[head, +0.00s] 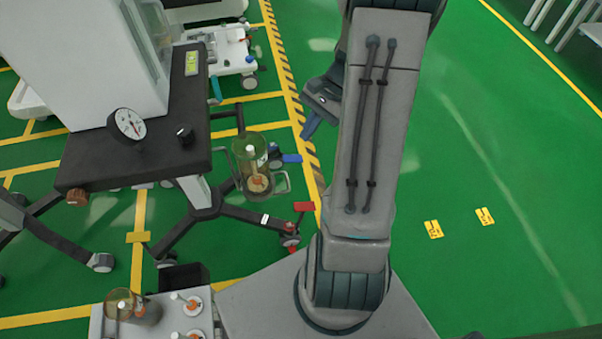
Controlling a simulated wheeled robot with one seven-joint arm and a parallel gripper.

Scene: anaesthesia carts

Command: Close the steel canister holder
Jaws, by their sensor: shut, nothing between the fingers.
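A clear yellow-green canister (252,165) with an orange and white insert hangs beside the dark cart top. Its steel holder (286,182) shows as thin metal loops on both sides of the canister. I cannot tell from this view how far the holder stands open. My gripper (309,127) is up and to the right of the canister, apart from it, with a blue fingertip pointing down. It is shut and empty. My arm hides part of the gripper.
The cart (80,165) carries a white machine and a round gauge (128,124); its wheeled legs spread below the canister. A tray (205,318) with small bottles is at the bottom left. A red pedal (304,206) sits near my base. Green floor on the right is free.

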